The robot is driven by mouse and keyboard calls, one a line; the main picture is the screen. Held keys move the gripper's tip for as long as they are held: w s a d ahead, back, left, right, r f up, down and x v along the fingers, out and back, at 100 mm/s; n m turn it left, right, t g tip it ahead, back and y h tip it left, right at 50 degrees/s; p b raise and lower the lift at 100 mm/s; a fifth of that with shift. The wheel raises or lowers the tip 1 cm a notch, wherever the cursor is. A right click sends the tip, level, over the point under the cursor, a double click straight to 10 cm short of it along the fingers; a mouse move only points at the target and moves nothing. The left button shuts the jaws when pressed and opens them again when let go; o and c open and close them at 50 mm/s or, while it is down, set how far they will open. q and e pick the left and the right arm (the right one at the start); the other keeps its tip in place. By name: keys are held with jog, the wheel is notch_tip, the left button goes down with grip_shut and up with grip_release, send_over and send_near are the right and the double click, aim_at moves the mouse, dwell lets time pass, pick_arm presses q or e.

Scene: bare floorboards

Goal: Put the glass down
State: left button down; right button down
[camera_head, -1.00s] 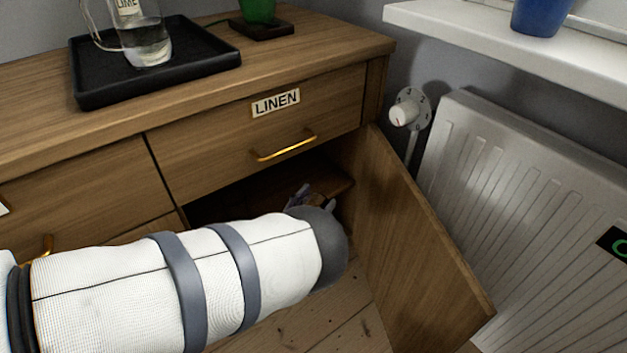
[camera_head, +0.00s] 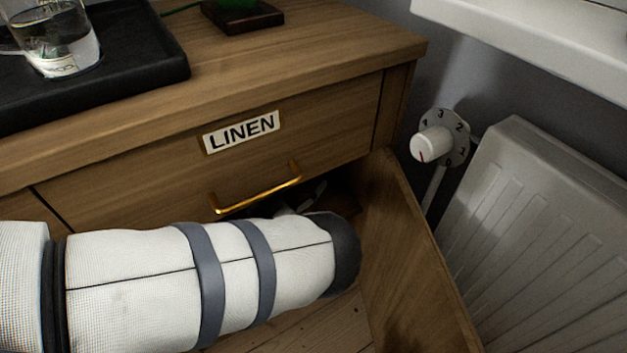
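My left arm comes in from the left and reaches towards the open cupboard under the drawer labelled LINEN. My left gripper (camera_head: 304,200) shows only as small dark and pale parts in the shadow beyond the arm's padded end. Its fingers are mostly hidden, and I cannot tell whether it holds a glass. A clear glass vessel (camera_head: 58,40) with liquid in it stands on the black tray (camera_head: 160,72) on the cabinet top, cut by the picture's edge. My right gripper is not in view.
The open cupboard door (camera_head: 415,270) stands to the right of my arm. The brass drawer handle (camera_head: 258,194) is just above the arm. A radiator (camera_head: 550,240) with a valve knob (camera_head: 432,144) is at the right. A dark stand (camera_head: 242,16) sits on the cabinet top.

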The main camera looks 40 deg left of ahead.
pick_arm(q)
jog(key=shift+w+f, duration=0.1)
jog(key=shift+f, duration=0.85)
jog(key=shift+d+r, duration=0.15)
jog(key=shift+r, duration=0.1)
jog(key=c, duration=0.8)
grip_release()
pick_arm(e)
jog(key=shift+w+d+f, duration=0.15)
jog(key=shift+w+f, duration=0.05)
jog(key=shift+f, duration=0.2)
pick_arm(q)
jog(key=s+p, duration=0.3)
jog(key=s, duration=0.9)
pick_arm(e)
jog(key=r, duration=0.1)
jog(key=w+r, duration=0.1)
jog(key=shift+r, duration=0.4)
